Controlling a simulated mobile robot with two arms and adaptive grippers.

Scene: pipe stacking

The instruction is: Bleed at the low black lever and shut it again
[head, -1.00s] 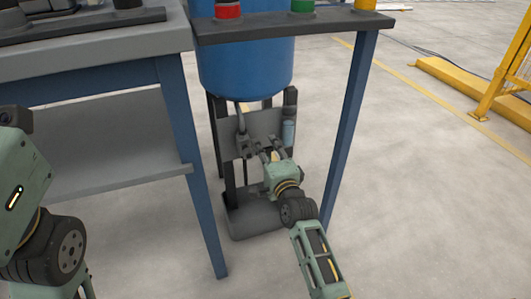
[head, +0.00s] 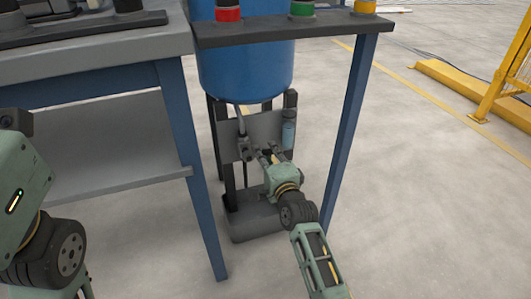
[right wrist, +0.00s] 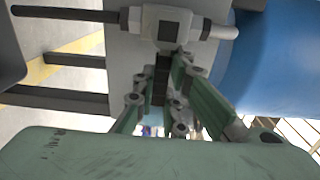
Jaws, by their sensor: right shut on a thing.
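A grey valve (head: 244,148) sits on a pipe under the blue tank (head: 246,70), in front of a grey plate. My right gripper (head: 272,154) is just right of and in front of it, low between the stand legs. In the right wrist view the valve body (right wrist: 166,26) is at the top, with the black lever (right wrist: 160,80) running down from it between my right fingers (right wrist: 162,92), which are shut on it. The lever is mostly hidden by the fingers in the head view. My left arm shows at the left edge; its gripper is out of frame.
A workbench (head: 90,72) with a lower shelf stands left. A narrow ledge (head: 300,29) with red, green and yellow buttons crosses above, its blue leg (head: 350,125) right of my right arm.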

